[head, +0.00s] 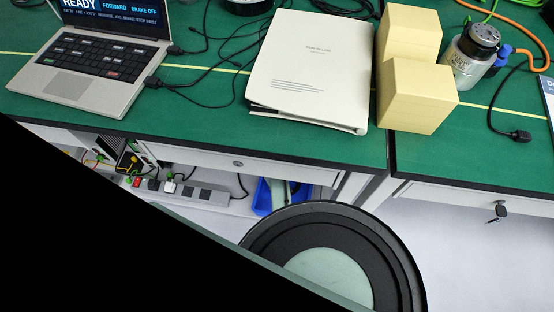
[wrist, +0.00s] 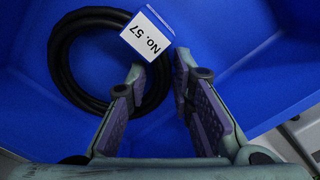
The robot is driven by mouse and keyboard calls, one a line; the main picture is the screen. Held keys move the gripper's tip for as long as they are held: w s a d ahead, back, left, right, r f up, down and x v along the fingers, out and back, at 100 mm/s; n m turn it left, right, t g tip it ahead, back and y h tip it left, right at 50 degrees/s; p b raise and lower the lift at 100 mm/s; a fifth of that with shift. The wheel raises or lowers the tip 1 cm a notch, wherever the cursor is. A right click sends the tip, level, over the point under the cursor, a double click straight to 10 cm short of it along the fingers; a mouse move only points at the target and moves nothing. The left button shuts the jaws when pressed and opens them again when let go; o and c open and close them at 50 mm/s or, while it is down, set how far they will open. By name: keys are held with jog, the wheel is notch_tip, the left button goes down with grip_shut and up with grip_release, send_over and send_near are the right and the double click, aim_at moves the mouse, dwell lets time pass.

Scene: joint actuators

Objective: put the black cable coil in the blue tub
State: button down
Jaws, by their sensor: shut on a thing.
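The black cable coil (wrist: 60,62) shows in the wrist view as a ring of several turns with a white tag (wrist: 147,34) reading "No. 57". Blue surfaces of the blue tub (wrist: 235,35) surround it, so it is within the tub's outline; whether it touches the floor I cannot tell. My gripper (wrist: 160,72) is shut on the right side of the coil, one finger inside the ring and one outside. In the head view, part of the blue tub (head: 262,197) shows below the bench, mostly hidden behind my arm.
A power strip (head: 185,190) lies beneath, left of the tub. A drawer front (head: 240,165) overhangs above.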

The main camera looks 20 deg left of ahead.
jog(key=shift+f, duration=0.1)
jog(key=c, duration=1.4)
grip_release()
notch_tip(320, 180, up, 12)
jog(key=p, duration=0.1)
jog(key=shift+p, duration=0.35)
